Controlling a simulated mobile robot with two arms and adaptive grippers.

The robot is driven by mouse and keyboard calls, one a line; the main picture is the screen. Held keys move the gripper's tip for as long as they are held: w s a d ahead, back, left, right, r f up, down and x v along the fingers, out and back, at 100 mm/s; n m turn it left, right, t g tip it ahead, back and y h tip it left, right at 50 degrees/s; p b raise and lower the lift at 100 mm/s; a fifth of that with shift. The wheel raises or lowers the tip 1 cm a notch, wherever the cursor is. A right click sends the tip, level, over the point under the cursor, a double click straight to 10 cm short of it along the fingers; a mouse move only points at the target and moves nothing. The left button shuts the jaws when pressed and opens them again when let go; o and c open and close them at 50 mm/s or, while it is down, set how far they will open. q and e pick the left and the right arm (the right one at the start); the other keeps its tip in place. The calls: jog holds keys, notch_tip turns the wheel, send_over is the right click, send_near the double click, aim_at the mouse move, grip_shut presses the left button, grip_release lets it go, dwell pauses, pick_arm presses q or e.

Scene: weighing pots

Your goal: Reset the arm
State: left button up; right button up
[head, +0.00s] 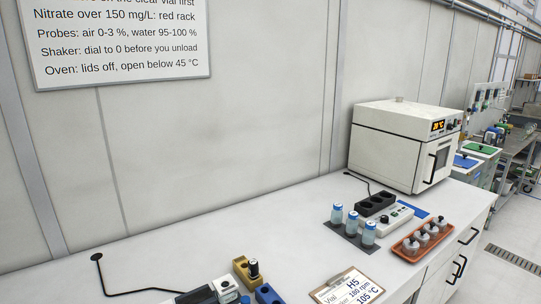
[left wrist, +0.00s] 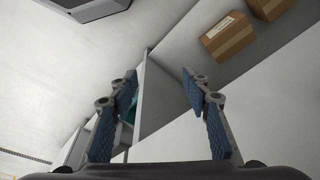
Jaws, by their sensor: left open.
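My left gripper (left wrist: 159,76) shows in the left wrist view, its two blue-padded fingers spread apart. It is open with nothing between the fingers. Behind the fingers are a white upright panel (left wrist: 157,95) and a grey surface. A teal thing (left wrist: 131,110) is partly hidden behind the left finger. Neither arm shows in the head view, and my right gripper is in neither view.
The white bench holds an oven (head: 405,142), a dark vial stand (head: 346,238) with blue-capped vials, an orange tray (head: 402,252) of small jars and a clipboard (head: 346,290). Cardboard boxes (left wrist: 228,38) show in the left wrist view. The bench's left middle is mostly clear.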

pick_arm(q)
jog(key=s+a+f+b, duration=0.1)
jog(key=s+f+b, duration=0.1)
jog(key=s+f, duration=0.4)
jog(key=s+a+f+g+b, duration=0.1)
jog(key=s+f, duration=0.5)
jog(key=f, duration=0.6)
jog(key=s+a+f+b, duration=0.1)
jog(key=s+f+b, duration=0.1)
jog(key=s+f, duration=0.5)
notch_tip(320, 180, down, 3)
jog(key=shift+a+g+b, duration=0.15)
jog(key=shift+g+b, duration=0.15)
